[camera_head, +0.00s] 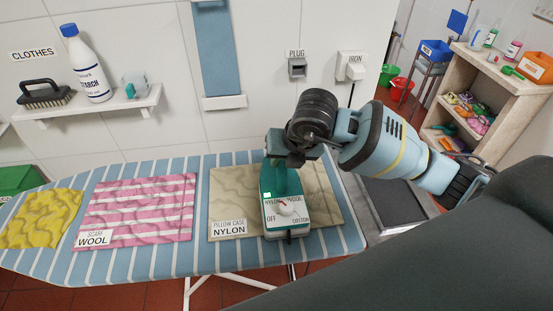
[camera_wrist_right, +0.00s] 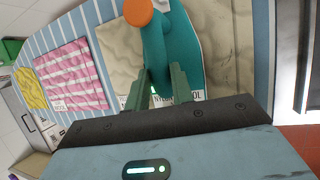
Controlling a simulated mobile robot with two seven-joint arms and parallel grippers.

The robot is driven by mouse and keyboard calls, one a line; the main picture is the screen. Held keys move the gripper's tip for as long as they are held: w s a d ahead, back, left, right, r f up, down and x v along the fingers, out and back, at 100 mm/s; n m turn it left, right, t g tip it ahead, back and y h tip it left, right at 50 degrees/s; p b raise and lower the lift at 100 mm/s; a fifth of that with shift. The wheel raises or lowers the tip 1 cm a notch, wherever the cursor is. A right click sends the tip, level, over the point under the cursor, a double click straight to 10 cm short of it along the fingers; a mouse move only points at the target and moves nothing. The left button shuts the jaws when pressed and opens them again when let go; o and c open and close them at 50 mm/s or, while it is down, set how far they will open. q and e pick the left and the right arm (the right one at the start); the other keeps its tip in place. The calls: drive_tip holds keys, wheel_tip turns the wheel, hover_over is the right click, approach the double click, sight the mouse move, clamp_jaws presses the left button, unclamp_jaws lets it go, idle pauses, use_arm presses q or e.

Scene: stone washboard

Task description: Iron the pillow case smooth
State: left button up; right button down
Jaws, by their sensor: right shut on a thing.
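The beige pillow case (camera_head: 232,190), labelled NYLON, lies on the blue striped ironing board (camera_head: 150,255). Wavy wrinkles show on its left part. The teal and white iron (camera_head: 287,215) rests over its right part and hides some of it. The iron's dial is marked OFF, NYLON, WOOL and COTTON; its exact setting is hard to read. My right gripper (camera_head: 281,150) is shut on the iron's handle from above. In the right wrist view, the fingers (camera_wrist_right: 158,88) are around the teal handle (camera_wrist_right: 155,55). My left gripper is not in view.
A pink striped scarf (camera_head: 140,210) labelled WOOL and a yellow cloth (camera_head: 40,220) lie wrinkled to the left. A dark metal plate (camera_head: 400,203) is at the board's right end. A wall shelf (camera_head: 90,104) holds a brush and starch bottle.

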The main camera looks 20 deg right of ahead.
drive_tip(key=shift+s+d+r, duration=0.1)
drive_tip(key=shift+s+d, duration=0.05)
drive_tip(key=shift+d, duration=0.75)
drive_tip(key=shift+s+d, duration=0.2)
drive_tip(key=shift+d, duration=0.65)
drive_tip(key=shift+s+d, duration=0.2)
drive_tip(key=shift+d, duration=0.75)
drive_tip(key=shift+s+d, duration=0.25)
drive_tip(key=shift+d, duration=0.6)
drive_tip(key=shift+s+d, duration=0.2)
drive_tip(key=shift+d, duration=0.65)
drive_tip(key=shift+r, duration=0.1)
wheel_tip(320, 180, up, 6)
